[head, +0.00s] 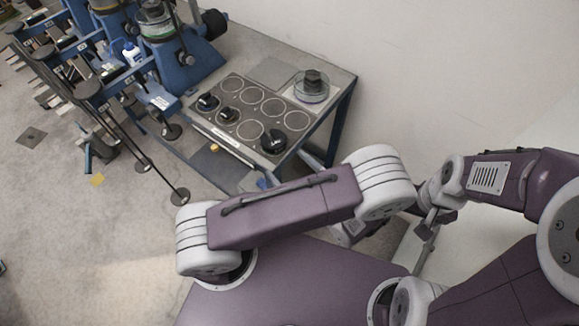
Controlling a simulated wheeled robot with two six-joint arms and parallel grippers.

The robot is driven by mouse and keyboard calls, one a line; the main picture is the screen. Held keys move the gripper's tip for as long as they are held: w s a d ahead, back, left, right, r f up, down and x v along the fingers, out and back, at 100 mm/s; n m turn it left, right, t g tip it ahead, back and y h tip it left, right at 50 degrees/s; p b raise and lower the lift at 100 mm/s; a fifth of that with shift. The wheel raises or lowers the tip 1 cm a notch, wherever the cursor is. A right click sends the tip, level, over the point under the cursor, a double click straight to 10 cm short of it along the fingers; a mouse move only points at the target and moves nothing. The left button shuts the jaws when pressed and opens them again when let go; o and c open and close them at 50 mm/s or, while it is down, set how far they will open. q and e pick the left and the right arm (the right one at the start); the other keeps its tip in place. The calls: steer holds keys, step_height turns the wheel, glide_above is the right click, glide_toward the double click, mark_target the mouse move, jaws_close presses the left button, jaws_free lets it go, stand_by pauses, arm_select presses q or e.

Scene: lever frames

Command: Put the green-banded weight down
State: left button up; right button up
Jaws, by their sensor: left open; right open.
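A round piece with a green band (157,28) sits high on a blue frame at the top left. I cannot tell whether it is a loose weight. Dark weights stand on the ringed board: two on the left side (207,102) (228,115) and one at the front right (273,141). No green band can be made out on them. My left gripper (350,232) is mostly hidden under my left arm, short of the table. My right gripper (430,222) is open and empty, right of it, apart from any weight.
The table (338,78) carries the board with several rings (252,130), some empty. A dark weight (313,78) stands on a round clear-rimmed dish (311,96) at the back right. Blue lever frames (185,60) with long rods crowd the left. A wall closes off the right.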

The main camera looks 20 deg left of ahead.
arm_select(q)
steer(key=s+a+n+g+h, duration=0.6)
steer(key=s+n+g, duration=0.4)
steer(key=n+g, duration=0.3)
steer(key=w+d+r+n+t+h, duration=0.2)
steer(key=w+r+n+t+h, duration=0.2)
steer(key=n+h, duration=0.3)
steer(key=n+t, duration=0.1)
steer(key=n, duration=0.4)
steer(key=shift+w+r, duration=0.15)
steer(key=shift+r, duration=0.1)
